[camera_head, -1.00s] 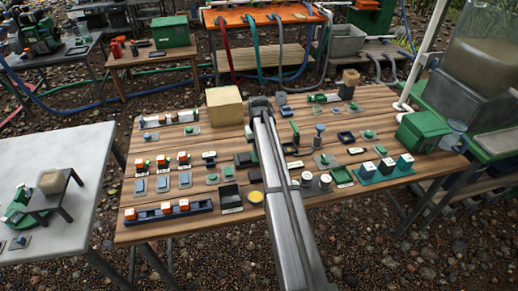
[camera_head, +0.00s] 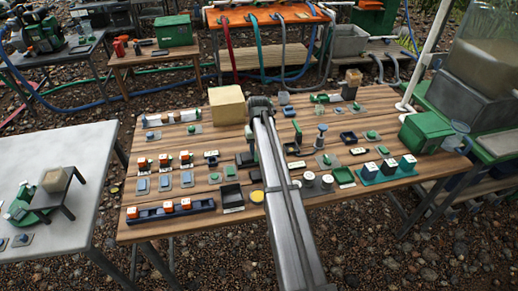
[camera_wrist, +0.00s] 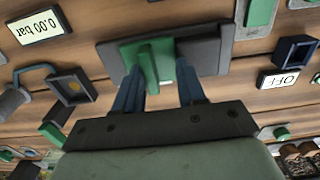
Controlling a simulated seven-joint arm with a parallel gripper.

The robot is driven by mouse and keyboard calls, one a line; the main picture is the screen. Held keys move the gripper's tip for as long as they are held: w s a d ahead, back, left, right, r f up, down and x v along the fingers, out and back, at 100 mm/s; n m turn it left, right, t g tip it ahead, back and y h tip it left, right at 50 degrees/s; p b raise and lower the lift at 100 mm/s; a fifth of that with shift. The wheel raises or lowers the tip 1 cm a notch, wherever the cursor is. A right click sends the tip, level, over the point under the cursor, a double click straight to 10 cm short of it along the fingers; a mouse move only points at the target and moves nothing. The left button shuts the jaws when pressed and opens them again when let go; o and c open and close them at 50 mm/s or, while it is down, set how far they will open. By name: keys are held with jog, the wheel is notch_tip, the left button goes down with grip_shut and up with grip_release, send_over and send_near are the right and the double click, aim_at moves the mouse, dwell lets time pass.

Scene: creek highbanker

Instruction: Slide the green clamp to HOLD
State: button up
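In the wrist view, a green clamp (camera_wrist: 148,66) with a raised fin sits on a dark grey block (camera_wrist: 215,52) on the plank table. My gripper (camera_wrist: 160,78) has its two dark blue fingers apart. The left finger is close to the fin, and I cannot tell whether it touches. A gap shows between the fin and the right finger. A small white label lies between the fingers. No HOLD mark can be read. In the head view my arm covers the clamp, and my gripper end (camera_head: 260,103) is over the middle of the table.
In the wrist view, a "0.00 bar" label (camera_wrist: 39,27) and an open dark box (camera_wrist: 72,88) lie left. An "OFF" label (camera_wrist: 279,80) and a dark blue box (camera_wrist: 295,50) lie right. In the head view, a tan block (camera_head: 227,104) stands close left of my gripper.

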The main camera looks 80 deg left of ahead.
jog(key=shift+w, duration=0.1)
dwell(0.3)
jog(key=shift+r, duration=0.15)
jog(key=shift+r, duration=0.25)
notch_tip(320, 180, up, 6)
dwell(0.6)
jog(key=shift+r, duration=0.1)
